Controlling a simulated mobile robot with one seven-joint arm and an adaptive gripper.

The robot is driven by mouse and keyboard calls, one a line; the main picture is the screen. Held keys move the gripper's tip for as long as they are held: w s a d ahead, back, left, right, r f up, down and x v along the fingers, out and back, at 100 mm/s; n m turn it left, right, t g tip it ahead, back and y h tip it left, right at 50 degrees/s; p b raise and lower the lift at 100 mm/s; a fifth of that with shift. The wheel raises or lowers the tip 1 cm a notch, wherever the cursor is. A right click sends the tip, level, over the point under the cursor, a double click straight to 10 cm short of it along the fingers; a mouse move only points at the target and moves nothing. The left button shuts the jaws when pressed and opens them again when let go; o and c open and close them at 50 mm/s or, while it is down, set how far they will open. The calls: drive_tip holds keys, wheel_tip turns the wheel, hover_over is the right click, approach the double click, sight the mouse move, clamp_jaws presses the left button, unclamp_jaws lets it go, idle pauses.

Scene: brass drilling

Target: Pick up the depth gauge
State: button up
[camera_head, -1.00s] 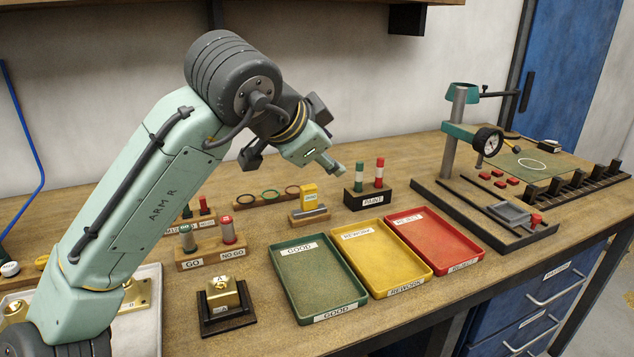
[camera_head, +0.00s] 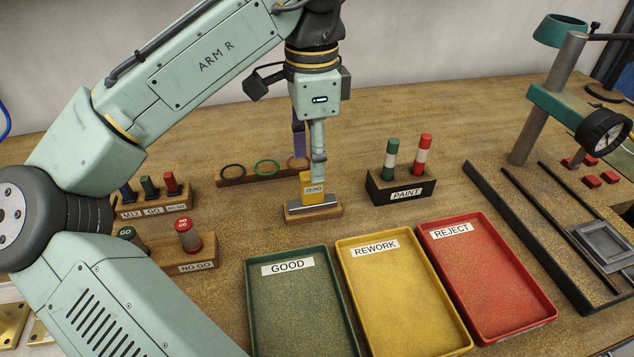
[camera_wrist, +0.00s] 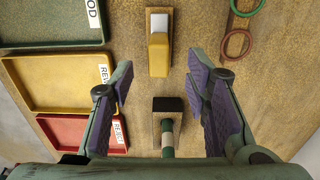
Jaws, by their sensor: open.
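The depth gauge (camera_head: 314,188) is a yellow block with a small label above a grey metal bar, standing upright on a wooden block. In the wrist view the depth gauge (camera_wrist: 159,52) appears from above, just beyond the fingertips and roughly centred between them. My gripper (camera_head: 309,156) points down in the head view, its fingertips close to the gauge's top. My gripper (camera_wrist: 160,72) is open and empty in the wrist view, with its purple pads apart. The fingers partly cover the gauge's top in the head view, so contact cannot be told there.
The paint marker holder (camera_head: 401,188) stands just right of the gauge. A ring rack (camera_head: 234,181) is behind left and a plug gauge block (camera_head: 197,263) front left. Green (camera_head: 252,302), yellow (camera_head: 462,343) and red (camera_head: 548,312) trays lie in front. Bare bench lies behind.

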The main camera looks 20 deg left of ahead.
sight(312, 194)
wheel_tip(312, 194, down, 8)
drive_tip(key=shift+s+f+p, duration=0.1)
drive_tip(key=shift+f+p, duration=0.1)
drive_tip(key=shift+p, duration=0.35)
drive_tip(key=shift+c, duration=0.5)
clamp_jaws()
